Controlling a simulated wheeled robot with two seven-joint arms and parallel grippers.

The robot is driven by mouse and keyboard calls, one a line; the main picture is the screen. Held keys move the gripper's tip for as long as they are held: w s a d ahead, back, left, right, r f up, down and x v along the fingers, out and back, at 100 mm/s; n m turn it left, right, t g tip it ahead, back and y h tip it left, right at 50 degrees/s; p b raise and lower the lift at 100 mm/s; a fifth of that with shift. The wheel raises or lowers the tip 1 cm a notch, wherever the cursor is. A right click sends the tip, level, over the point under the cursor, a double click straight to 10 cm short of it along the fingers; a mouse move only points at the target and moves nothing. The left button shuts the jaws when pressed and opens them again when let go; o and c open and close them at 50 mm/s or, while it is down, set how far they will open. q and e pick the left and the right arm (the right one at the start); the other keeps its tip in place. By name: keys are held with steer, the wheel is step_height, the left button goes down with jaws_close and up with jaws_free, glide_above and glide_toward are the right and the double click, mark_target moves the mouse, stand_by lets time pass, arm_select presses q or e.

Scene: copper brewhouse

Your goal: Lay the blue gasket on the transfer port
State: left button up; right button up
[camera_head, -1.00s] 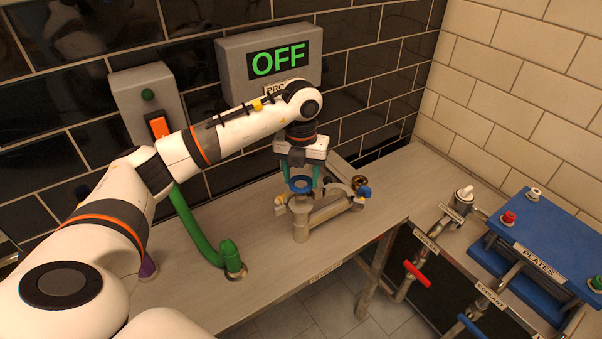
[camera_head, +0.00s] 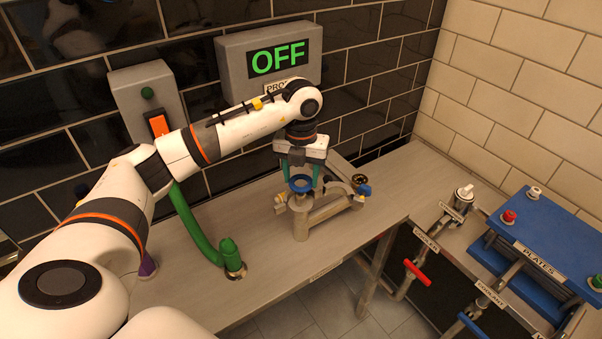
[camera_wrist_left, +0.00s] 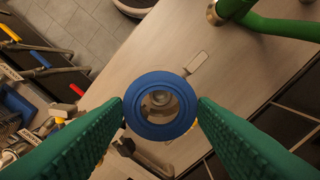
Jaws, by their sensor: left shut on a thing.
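My left gripper (camera_head: 301,181) is shut on the blue gasket (camera_head: 300,191), a ring held level between its green fingers. In the left wrist view the gasket (camera_wrist_left: 160,131) lies between the two fingertips (camera_wrist_left: 160,104), and metal shows through its hole. Below it in the head view stands a metal pipe fitting (camera_head: 301,222), which appears to be the transfer port. The gasket is right over the upright pipe's top. I cannot tell whether it touches. The fingers and gasket hide the pipe's rim. My right gripper is not in view.
A curved green hose (camera_head: 229,254) stands on the bench (camera_head: 275,250) left of the fitting. A grey OFF box (camera_head: 270,92) hangs on the wall behind. Blue plates (camera_head: 550,235) and a red-handled valve (camera_head: 417,272) are at right. The bench's front strip is clear.

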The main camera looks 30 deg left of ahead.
mark_target(301, 188)
arm_select(q)
steer(key=shift+f+b, duration=1.55)
steer(key=shift+f, duration=0.75)
steer(key=shift+c, duration=0.2)
steer(key=o, duration=1.4)
steer(key=shift+r, duration=0.15)
step_height(301, 188, up, 5)
steer(key=p, duration=0.3)
steer(key=shift+p, duration=0.35)
